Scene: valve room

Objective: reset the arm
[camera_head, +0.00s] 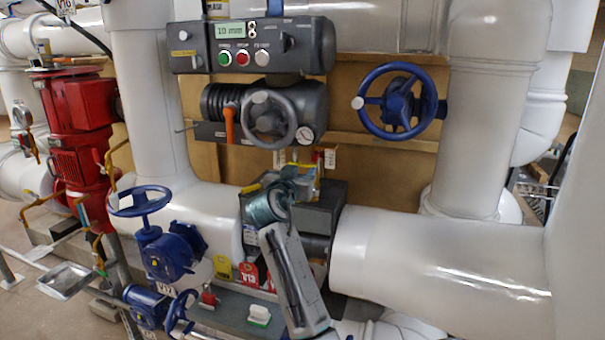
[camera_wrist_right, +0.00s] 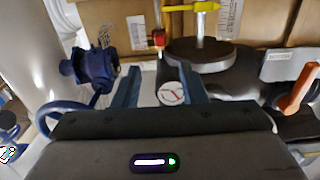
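My right gripper (camera_head: 272,203) rises from the bottom middle in the head view, in front of the pipework below the grey valve actuator (camera_head: 318,48). Its two blue fingers stand apart in the right wrist view (camera_wrist_right: 160,82). A small round gauge (camera_wrist_right: 172,95) shows between them; I cannot tell how far behind the fingers it is. Nothing appears gripped. My left gripper does not show.
A blue handwheel (camera_head: 398,101) is at upper right, another (camera_head: 140,201) at left. A red pump (camera_head: 78,130) stands at far left. Thick white pipes (camera_head: 430,265) crowd the lower right. Yellow and red tags (camera_head: 249,274) hang close by the gripper. Little free room shows around it.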

